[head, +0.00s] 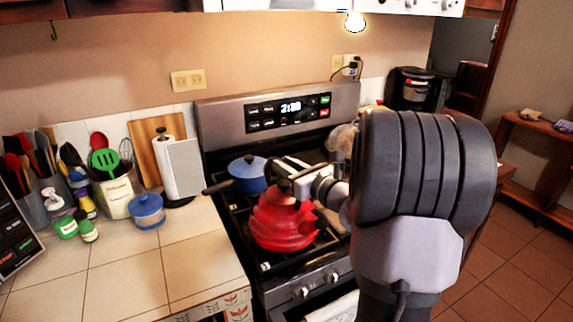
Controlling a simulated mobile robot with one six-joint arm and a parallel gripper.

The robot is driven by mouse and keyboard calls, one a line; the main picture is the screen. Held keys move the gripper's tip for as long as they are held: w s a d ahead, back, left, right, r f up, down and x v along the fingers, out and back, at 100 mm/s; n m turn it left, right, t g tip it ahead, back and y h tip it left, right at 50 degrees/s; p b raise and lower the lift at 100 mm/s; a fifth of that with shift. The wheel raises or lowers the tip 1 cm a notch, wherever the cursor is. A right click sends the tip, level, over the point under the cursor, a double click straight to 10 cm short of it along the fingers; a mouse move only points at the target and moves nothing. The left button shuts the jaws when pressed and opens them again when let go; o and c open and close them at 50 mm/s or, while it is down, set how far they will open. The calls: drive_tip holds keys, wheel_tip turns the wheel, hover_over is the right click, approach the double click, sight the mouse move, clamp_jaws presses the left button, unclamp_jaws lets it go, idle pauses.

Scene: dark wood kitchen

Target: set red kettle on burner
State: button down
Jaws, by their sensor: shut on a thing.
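The red kettle (283,228) is over the front left part of the stove (330,276). It has a ribbed, rounded body, and it looks upright. My gripper (287,179) is at the top of the kettle and is shut on it. My arm comes in from the right and covers the right part of the stove. I cannot tell whether the kettle's base rests on the burner grate or hangs just above it. The burner under the kettle is hidden.
A blue pot (248,174) with a dark handle stands on the back left burner, close behind the kettle. The tiled counter (195,262) left of the stove has free room in front. A paper towel holder (182,170) and a blue jar (147,211) stand there.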

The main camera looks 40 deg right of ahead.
drive_tip(key=c, duration=1.2)
unclamp_jaws()
drive_tip(key=shift+c, duration=0.2)
drive_tip(key=shift+s+r, duration=0.15)
drive_tip(key=s+p, duration=0.1)
drive_tip(key=s, duration=0.3)
drive_tip(key=s+p, duration=0.1)
drive_tip(key=s, duration=0.6)
drive_tip(key=shift+s+a+r+p, duration=0.25)
drive_tip(key=shift+s+a+p, duration=0.1)
drive_tip(key=shift+s+p, duration=0.05)
drive_tip(key=w+a+n+g+y, duration=0.1)
drive_tip(key=a+n+g+y, duration=0.75)
drive_tip(key=a, duration=1.55)
drive_tip(key=s+a+f+n+g, duration=0.2)
drive_tip(key=s+a+n, duration=0.3)
drive_tip(key=a+n, duration=0.5)
drive_tip(key=s+n+g+h, duration=0.1)
drive_tip(key=s+n+h, duration=0.4)
drive_tip(key=n, duration=0.9)
drive_tip(key=s, duration=0.3)
drive_tip(key=shift+s+f, duration=0.2)
drive_tip(key=shift+s, duration=0.15)
